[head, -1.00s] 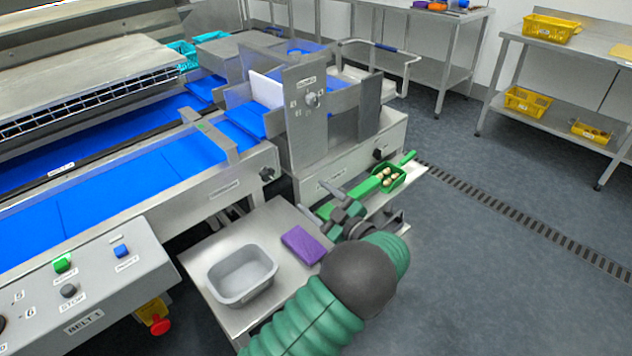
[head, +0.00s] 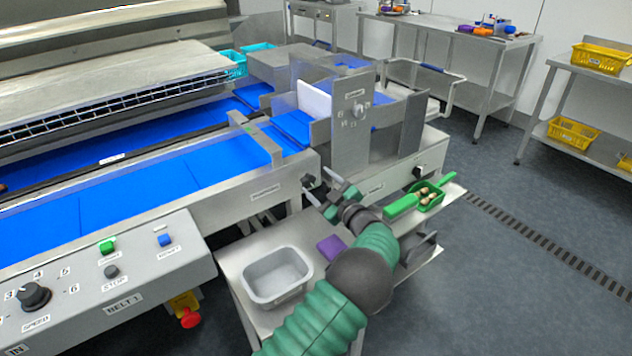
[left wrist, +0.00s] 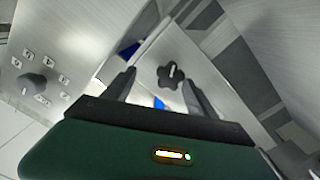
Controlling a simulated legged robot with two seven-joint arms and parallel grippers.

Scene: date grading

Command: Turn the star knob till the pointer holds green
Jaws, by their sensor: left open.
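A small dark star knob (head: 307,181) sits on the end of the conveyor frame. In the left wrist view the star knob (left wrist: 171,75) shows dark and lobed, with a pale mark on its face. My left gripper (head: 325,193) is close to it in the head view. In the left wrist view the open fingers (left wrist: 157,90) point towards the knob, one on each side of the picture, with nothing held; I cannot tell contact. My right gripper is not in view.
An upright metal plate (head: 351,138) with a dial stands behind the knob. A grey tub (head: 275,299) and a purple cloth (head: 331,246) lie on the table in front. A green scoop (head: 403,207) lies to the right. The BELT 1 panel (head: 160,283) is at lower left.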

